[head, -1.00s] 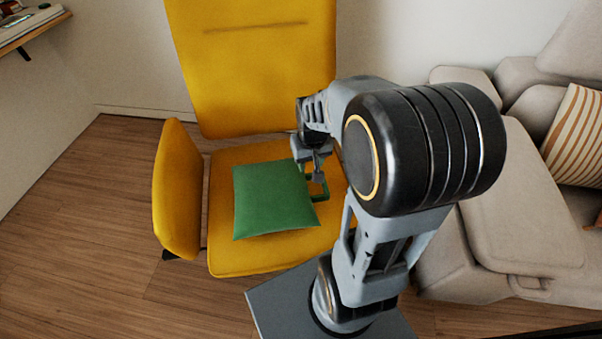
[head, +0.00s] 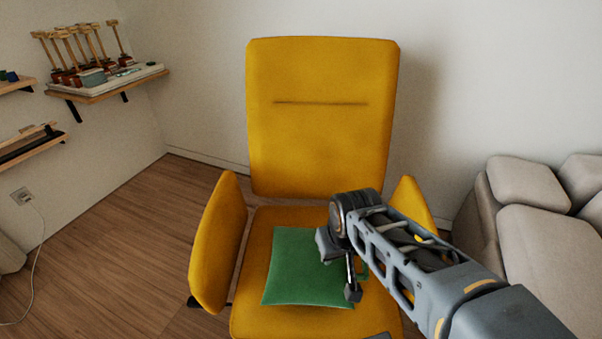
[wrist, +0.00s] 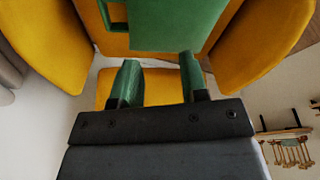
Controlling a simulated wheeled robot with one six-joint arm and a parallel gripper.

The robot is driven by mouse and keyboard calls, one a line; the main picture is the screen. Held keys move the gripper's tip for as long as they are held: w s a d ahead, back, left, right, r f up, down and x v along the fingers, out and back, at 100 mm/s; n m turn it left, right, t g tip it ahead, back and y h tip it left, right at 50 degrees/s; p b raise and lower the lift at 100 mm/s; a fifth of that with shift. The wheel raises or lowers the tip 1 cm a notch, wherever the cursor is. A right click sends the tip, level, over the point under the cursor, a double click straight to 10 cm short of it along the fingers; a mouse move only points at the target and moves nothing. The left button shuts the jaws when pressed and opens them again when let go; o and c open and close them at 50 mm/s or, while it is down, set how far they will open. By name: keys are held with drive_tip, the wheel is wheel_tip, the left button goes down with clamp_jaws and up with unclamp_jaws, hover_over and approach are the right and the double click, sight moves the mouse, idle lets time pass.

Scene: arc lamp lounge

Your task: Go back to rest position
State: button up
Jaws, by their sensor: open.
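My gripper (head: 352,279) is open and empty in front of the yellow armchair (head: 320,120). In the wrist view its two fingers (wrist: 157,80) stand apart with nothing between them. A green cushion (head: 300,268) lies on the chair seat, beside and partly behind my gripper in the head view. It also shows in the wrist view (wrist: 170,22), beyond the fingertips and apart from them. A small green loop at the cushion's edge (wrist: 116,14) shows there too. My arm hides part of the seat and the right armrest.
A beige sofa (head: 545,235) stands at the right. Wall shelves (head: 105,88) with wooden-handled tools are at the upper left, and a cable (head: 36,260) hangs from an outlet below them. The wooden floor (head: 150,225) left of the chair is clear.

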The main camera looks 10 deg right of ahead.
drive_tip(key=w+p+v, duration=0.3)
drive_tip(key=p+v, duration=0.9)
drive_tip(key=v, duration=0.1)
drive_tip(key=w+r+p+v, duration=0.1)
drive_tip(key=w+p+v, duration=0.2)
drive_tip(key=p+v, duration=1)
drive_tip(key=shift+a+r+t, duration=0.2)
drive_tip(key=shift+r+t, duration=0.2)
drive_tip(key=shift+r, duration=0.05)
drive_tip(key=shift+d, duration=0.15)
